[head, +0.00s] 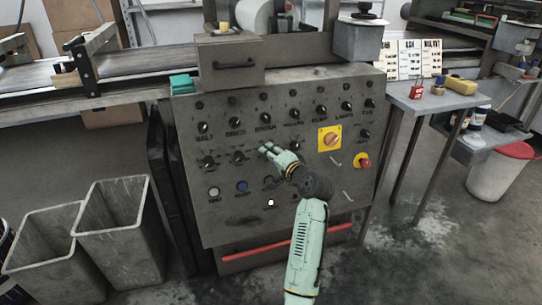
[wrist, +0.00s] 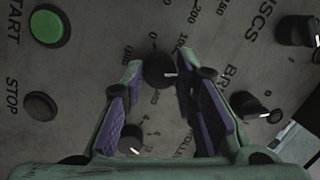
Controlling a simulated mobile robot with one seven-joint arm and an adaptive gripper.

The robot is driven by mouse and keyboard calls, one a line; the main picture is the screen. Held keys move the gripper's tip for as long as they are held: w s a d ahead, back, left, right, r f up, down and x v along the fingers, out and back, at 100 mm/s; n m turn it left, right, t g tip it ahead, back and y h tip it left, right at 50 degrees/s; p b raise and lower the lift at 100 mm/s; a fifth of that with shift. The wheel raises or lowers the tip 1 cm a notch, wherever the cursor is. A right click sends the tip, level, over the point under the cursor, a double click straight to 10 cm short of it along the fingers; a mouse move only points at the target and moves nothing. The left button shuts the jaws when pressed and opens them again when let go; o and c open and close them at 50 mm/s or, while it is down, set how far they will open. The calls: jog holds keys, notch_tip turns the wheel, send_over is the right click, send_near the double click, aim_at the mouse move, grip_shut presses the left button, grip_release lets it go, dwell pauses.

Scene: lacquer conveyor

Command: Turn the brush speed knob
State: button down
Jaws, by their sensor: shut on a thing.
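My gripper (head: 268,149) is at the front of the grey control panel (head: 230,216), in the lower row of knobs, below the BRUSH label. In the wrist view my gripper (wrist: 157,78) has its purple-padded fingers on either side of a black round knob (wrist: 156,72), shut on it. A white pointer mark on this knob faces right in that view, and scale numbers run around it. In the head view the gripper hides this knob.
Neighbouring black knobs (head: 238,157) sit close on the panel. The wrist view shows a green START button (wrist: 48,27) and a dark STOP button (wrist: 40,105). A yellow-plated switch (head: 330,139) and a red emergency button (head: 363,161) lie to the right.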

jog(key=n+h+b, duration=0.1)
jog(key=n, duration=0.5)
jog(key=n+h+b, duration=0.1)
jog(key=n, duration=0.5)
jog(key=n+h, duration=0.2)
jog(key=n, duration=0.4)
jog(key=shift+a+r+b, duration=0.1)
jog(key=shift+r+b, duration=0.1)
jog(key=shift+b, duration=0.2)
dwell(0.5)
jog(key=c, duration=1.3)
grip_release()
jog(key=v, duration=1.2)
jog(key=shift+r, duration=0.15)
